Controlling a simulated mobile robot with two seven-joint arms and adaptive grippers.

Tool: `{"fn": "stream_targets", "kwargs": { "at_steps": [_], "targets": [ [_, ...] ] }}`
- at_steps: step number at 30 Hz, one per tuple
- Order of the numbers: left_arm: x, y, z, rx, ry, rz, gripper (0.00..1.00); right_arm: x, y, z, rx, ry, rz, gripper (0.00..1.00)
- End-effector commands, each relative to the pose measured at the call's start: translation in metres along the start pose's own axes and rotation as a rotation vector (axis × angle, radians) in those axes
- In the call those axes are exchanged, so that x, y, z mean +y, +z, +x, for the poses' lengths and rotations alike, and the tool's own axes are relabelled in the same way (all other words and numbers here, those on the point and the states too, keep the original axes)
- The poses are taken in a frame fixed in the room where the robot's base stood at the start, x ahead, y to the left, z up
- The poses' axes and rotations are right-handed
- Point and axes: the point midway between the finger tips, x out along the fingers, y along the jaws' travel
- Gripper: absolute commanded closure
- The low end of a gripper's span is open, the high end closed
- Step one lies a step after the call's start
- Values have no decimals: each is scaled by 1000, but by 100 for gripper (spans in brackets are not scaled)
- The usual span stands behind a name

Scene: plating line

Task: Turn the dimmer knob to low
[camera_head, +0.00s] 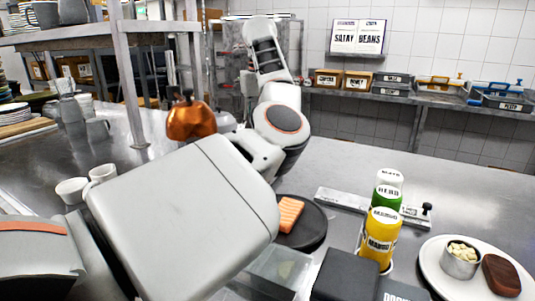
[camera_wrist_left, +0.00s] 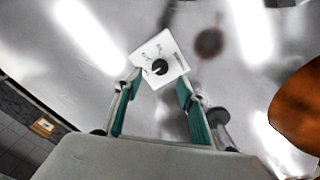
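The dimmer is a small white square plate with dark markings, in the left wrist view. Its black round knob (camera_wrist_left: 159,67) sits at the middle of the plate (camera_wrist_left: 171,48); the markings are too small to read, and I cannot tell its setting. My left gripper (camera_wrist_left: 160,82) is open, its two teal-padded fingers apart on either side of the plate's near part. My right gripper is not in view.
A copper dome (camera_head: 190,122) stands close behind my arm; a copper surface (camera_wrist_left: 300,108) shows at the wrist view's right edge. White cups (camera_head: 103,173) are left of the arm. A dark plate (camera_head: 308,232), bottles (camera_head: 380,238) and a white plate (camera_head: 436,277) are right.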

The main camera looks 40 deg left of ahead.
Motion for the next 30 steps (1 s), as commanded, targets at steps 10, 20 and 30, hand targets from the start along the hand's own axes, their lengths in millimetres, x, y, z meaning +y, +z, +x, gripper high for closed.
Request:
{"fn": "stream_targets", "kwargs": {
  "at_steps": [10,20,30],
  "targets": [
    [0,0,52,-2,-5,-1,60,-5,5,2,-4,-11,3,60],
    [0,0,57,0,-1,0,60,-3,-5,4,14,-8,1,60],
    [0,0,58,-1,-2,0,99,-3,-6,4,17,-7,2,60]
  ]
}}
